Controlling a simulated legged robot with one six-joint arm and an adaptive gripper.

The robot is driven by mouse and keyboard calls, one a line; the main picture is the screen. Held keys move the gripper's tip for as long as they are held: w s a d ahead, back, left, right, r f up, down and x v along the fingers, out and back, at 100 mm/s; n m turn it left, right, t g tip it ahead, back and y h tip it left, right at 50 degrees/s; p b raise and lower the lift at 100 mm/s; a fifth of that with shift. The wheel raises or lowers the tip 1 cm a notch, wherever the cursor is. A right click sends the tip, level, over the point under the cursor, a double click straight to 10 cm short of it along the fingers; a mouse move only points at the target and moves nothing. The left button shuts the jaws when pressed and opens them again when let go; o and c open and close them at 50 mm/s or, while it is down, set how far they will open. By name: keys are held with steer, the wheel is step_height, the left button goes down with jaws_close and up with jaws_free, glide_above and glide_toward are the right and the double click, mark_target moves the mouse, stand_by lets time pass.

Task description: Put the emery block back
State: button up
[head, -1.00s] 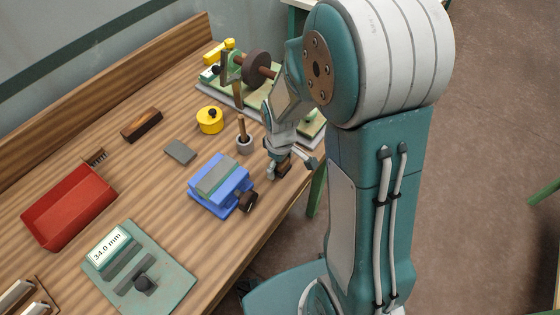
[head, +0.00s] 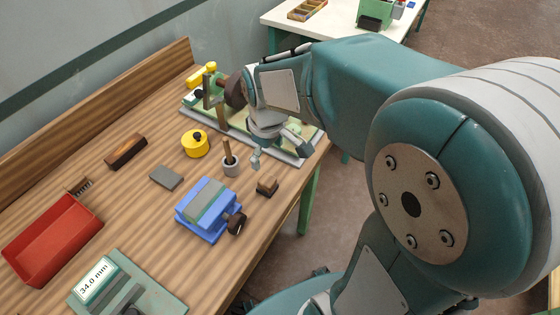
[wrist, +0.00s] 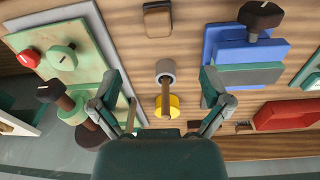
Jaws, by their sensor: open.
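A small brown block (head: 267,186), which I take to be the emery block, lies on the bench near its front edge, right of the blue vise (head: 203,211). In the wrist view the block (wrist: 157,18) shows at the top edge. My gripper (head: 280,151) is open and empty, above and behind the block, apart from it. In the wrist view my fingers (wrist: 160,85) are spread, with the grey cup (wrist: 165,67) and its wooden handle between them. A flat grey pad (head: 166,177) lies bare left of the vise.
A yellow round tin (head: 195,144) and the grey cup (head: 231,169) stand near my gripper. The small lathe (head: 232,97) is behind it. A long brown block (head: 126,151), a red tray (head: 52,240) and a green gauge (head: 150,297) are further left.

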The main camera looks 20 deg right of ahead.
steer(key=s+r+m+t, duration=0.4)
steer(key=s+r+m, duration=0.2)
steer(key=s+r, duration=0.3)
steer(key=s, duration=0.3)
steer(key=shift+s+t, duration=0.3)
steer(key=shift+t, duration=0.1)
stand_by(1.4)
